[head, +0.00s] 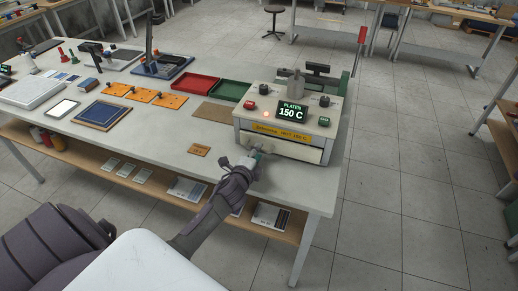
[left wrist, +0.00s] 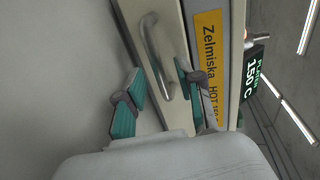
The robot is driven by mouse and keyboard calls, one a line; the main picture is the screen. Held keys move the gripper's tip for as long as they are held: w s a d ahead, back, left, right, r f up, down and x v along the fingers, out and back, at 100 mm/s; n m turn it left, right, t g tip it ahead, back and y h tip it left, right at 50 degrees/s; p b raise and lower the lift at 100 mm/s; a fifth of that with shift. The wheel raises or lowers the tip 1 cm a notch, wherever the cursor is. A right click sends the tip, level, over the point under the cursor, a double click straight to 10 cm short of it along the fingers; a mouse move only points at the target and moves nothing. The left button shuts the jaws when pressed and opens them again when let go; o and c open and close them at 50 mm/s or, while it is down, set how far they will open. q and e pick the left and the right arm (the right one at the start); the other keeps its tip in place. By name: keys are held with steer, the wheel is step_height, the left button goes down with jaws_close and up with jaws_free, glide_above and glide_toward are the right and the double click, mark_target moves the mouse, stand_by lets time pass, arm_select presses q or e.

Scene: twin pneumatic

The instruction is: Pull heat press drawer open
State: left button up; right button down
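The heat press (head: 287,122) is a cream box at the right end of the long table, its display reading "PLATEN 150 C". Its drawer (head: 300,151) is the pale front panel below a yellow hot-warning label (head: 281,135); it looks closed. My left gripper (head: 254,157) is at the drawer front. In the left wrist view, the curved metal handle (left wrist: 151,45) stands out from the panel. There my left gripper (left wrist: 160,80) is open, with a teal-padded finger on each side of the handle's lower part; I see gaps to both fingers. My right gripper is out of view.
Red (head: 194,88) and green (head: 230,90) trays and a brown mat (head: 213,113) lie left of the press. A small wooden plate (head: 199,150) lies near the table's front edge. A lower shelf (head: 170,190) holds papers. The floor right of the table is clear.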

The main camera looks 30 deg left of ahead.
arm_select(q)
steer(key=shift+x, duration=1.05)
jaws_close()
